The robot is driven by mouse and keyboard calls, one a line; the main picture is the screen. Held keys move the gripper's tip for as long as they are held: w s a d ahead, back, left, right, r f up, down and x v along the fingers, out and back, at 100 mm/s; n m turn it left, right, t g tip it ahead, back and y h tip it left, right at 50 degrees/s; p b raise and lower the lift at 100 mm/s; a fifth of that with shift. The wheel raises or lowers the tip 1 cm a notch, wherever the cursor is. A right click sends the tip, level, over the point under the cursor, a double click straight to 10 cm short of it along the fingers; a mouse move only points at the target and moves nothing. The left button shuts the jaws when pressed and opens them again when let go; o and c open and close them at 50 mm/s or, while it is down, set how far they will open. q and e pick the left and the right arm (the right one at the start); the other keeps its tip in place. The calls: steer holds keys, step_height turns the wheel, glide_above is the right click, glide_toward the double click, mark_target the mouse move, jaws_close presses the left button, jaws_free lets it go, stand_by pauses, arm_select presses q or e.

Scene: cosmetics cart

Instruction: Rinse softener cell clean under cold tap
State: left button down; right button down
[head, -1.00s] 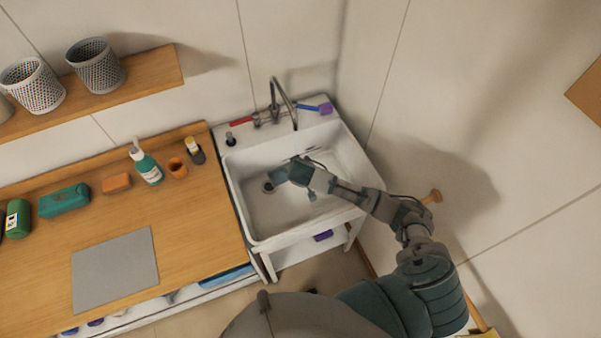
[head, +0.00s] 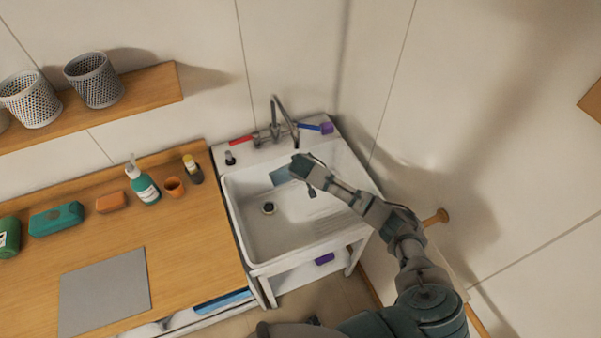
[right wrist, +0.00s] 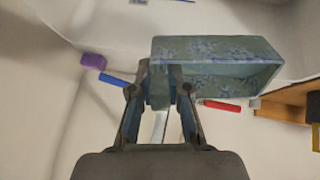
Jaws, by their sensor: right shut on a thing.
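My right gripper (head: 298,168) is shut on the softener cell (head: 280,175), a blue-teal box. The cell is over the back part of the white sink (head: 258,262), below and close to the tap's curved spout (head: 284,112). I cannot tell whether water is running. The tap has a red handle (head: 241,140) and a blue handle (head: 309,127). My left gripper is not in view.
A drain (head: 268,208) lies in the empty basin floor. A small dark bottle (head: 230,158) stands on the sink's back ledge, and a purple block (head: 326,128) is beside the blue handle. The wooden counter (head: 200,262) at left holds a teal pump bottle (head: 146,188) and an orange cup (head: 174,187).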

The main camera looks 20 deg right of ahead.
steer(key=shift+w+a, duration=0.1)
steer(key=shift+d, duration=0.2)
stand_by(0.4)
steer(key=shift+s+d+r+p, duration=0.1)
steer(key=shift+s+d+p, duration=0.15)
steer(key=shift+d+p, duration=0.35)
steer(key=shift+a, duration=0.1)
steer(key=shift+a, duration=0.1)
steer(key=shift+w+a+p, duration=0.25)
steer(key=shift+a+p, duration=0.1)
steer(key=shift+a, duration=0.2)
